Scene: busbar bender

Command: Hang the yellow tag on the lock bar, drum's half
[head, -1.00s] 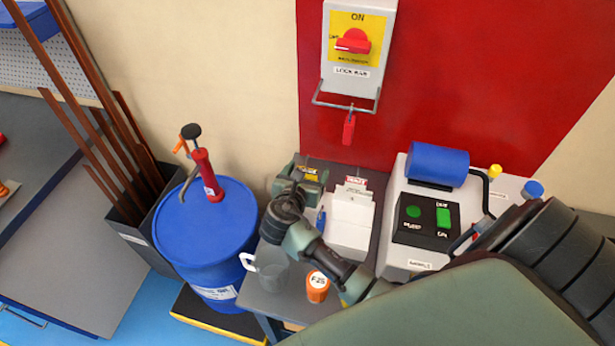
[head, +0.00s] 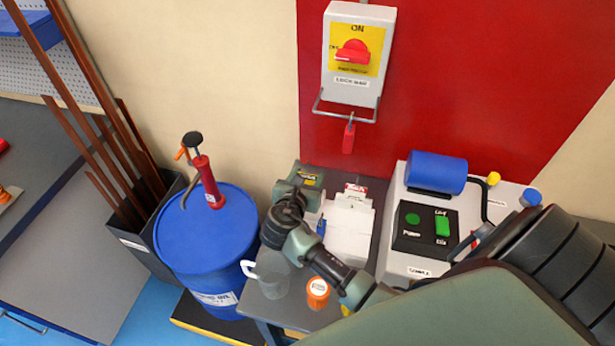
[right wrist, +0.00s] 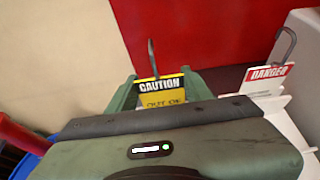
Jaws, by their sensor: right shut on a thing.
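The yellow caution tag (right wrist: 162,93) has a thin grey hook standing up from its top. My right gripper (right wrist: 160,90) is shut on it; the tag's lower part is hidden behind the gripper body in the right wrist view. In the head view the tag (head: 311,178) shows as a small yellow patch at my right gripper (head: 306,177), left of the white holder and below the lock bar. The lock bar (head: 336,119) is a grey wire loop under the ON switch box (head: 356,88). A red padlock (head: 348,138) hangs near its middle. My left gripper is not in view.
A red-and-white danger tag (head: 356,188) stands at the white holder (head: 349,228). A blue drum (head: 209,238) with a red pump is at left. A clear jug (head: 271,275) and orange pot (head: 318,293) stand below my right arm. The machine (head: 412,262) is at right.

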